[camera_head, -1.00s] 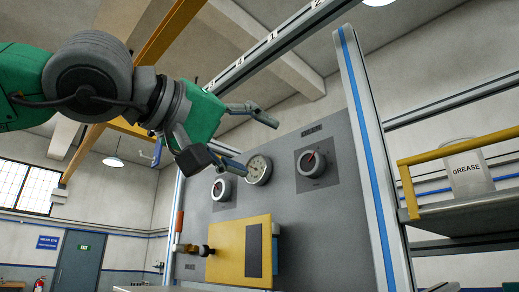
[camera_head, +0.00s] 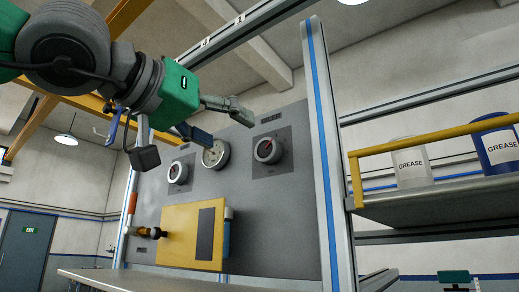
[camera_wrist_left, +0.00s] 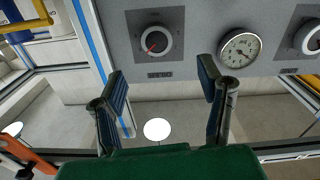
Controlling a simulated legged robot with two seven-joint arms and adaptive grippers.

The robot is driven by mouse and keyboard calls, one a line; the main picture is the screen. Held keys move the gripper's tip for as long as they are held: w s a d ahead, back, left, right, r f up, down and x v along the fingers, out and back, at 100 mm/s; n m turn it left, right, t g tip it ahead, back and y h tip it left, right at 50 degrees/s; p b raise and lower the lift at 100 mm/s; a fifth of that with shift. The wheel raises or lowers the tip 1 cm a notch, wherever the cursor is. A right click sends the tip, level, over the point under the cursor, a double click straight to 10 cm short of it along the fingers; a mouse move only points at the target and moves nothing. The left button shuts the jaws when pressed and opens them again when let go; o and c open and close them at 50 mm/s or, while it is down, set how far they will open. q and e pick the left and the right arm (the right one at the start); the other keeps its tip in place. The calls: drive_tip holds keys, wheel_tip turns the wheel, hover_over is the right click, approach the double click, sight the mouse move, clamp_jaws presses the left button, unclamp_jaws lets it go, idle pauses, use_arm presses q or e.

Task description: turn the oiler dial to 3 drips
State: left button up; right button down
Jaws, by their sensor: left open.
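Two round dials with red pointers sit on a grey panel (camera_head: 285,215): a right dial (camera_head: 268,150) and a left dial (camera_head: 178,172). A white gauge (camera_head: 215,153) is between them. Their labels are too small to read, so I cannot tell which is the oiler dial. My left gripper (camera_head: 218,122) is open and empty in front of the panel's upper part. In the left wrist view, the right dial (camera_wrist_left: 155,40) appears ahead of the open fingers (camera_wrist_left: 163,80), apart from them, and the gauge (camera_wrist_left: 240,48) is beside it. My right gripper is not in view.
A yellow box (camera_head: 180,235) projects from the lower panel. A blue-striped upright post (camera_head: 322,150) stands at the panel's right. A shelf (camera_head: 440,205) with a yellow rail holds two grease containers (camera_head: 411,162). A table edge (camera_head: 150,280) shows below.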

sight(264, 148)
use_arm(q)
drive_tip(key=x, duration=0.8)
drive_tip(key=shift+w+d, duration=0.1)
drive_tip(key=shift+d, duration=0.45)
drive_tip(key=shift+w+d, duration=0.25)
drive_tip(key=shift+w, duration=0.4)
drive_tip(key=shift+a, duration=0.1)
drive_tip(key=shift+a, duration=0.1)
drive_tip(key=shift+c, duration=0.4)
drive_tip(key=shift+s, duration=0.1)
drive_tip(key=c, duration=1.1)
